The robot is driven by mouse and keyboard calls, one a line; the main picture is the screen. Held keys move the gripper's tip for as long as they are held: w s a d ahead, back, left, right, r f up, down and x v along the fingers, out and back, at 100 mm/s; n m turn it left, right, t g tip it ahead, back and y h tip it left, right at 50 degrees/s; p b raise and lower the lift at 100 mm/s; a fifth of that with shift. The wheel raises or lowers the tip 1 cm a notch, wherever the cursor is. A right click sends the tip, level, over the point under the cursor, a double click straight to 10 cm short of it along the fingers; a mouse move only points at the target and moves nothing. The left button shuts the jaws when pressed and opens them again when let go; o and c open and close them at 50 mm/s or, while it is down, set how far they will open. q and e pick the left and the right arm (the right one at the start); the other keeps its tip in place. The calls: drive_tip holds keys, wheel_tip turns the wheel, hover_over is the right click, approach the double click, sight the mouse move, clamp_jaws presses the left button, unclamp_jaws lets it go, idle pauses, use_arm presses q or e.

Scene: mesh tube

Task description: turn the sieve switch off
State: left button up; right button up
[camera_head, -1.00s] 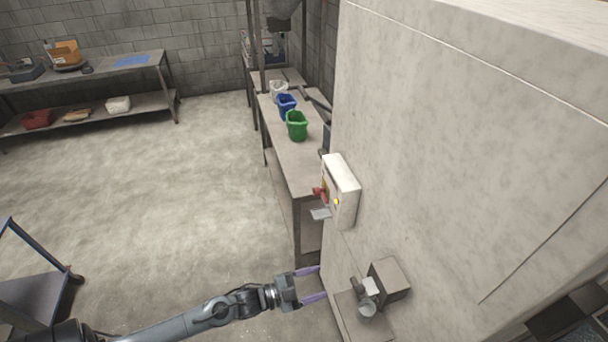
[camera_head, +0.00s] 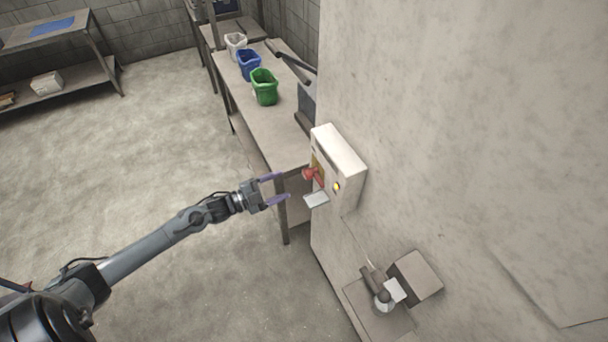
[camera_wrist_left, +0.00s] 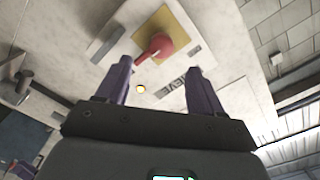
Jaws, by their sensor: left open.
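The sieve switch box (camera_head: 345,168) is a pale box fixed to the big light wall. It carries a red switch handle (camera_head: 312,175), a lit yellow lamp (camera_head: 337,186) and a small grey plate (camera_head: 316,200) below. My left gripper (camera_head: 281,187) is open and empty, a short way left of the red handle and apart from it. In the left wrist view the red handle (camera_wrist_left: 158,47) sits on a yellow plate (camera_wrist_left: 172,30) beyond and between my purple fingers (camera_wrist_left: 155,85). A label partly reading "SIEVE" (camera_wrist_left: 178,82) shows beside it. My right gripper is not in view.
A grey box with a metal fitting (camera_head: 415,277) juts from the wall lower right. A long table (camera_head: 245,85) behind holds green (camera_head: 264,88), blue (camera_head: 249,65) and white (camera_head: 235,44) buckets. Open floor lies to the left.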

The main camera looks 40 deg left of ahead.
sight(304, 175)
use_arm(q)
drive_tip(key=p+x, duration=0.1)
drive_tip(key=x, duration=0.8)
drive_tip(key=shift+w+r, duration=0.1)
drive_tip(key=shift+w, duration=0.2)
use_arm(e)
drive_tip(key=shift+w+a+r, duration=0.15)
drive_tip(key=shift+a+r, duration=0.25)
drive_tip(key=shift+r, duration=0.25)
use_arm(q)
drive_tip(key=c, duration=1)
drive_tip(key=shift+c, duration=0.2)
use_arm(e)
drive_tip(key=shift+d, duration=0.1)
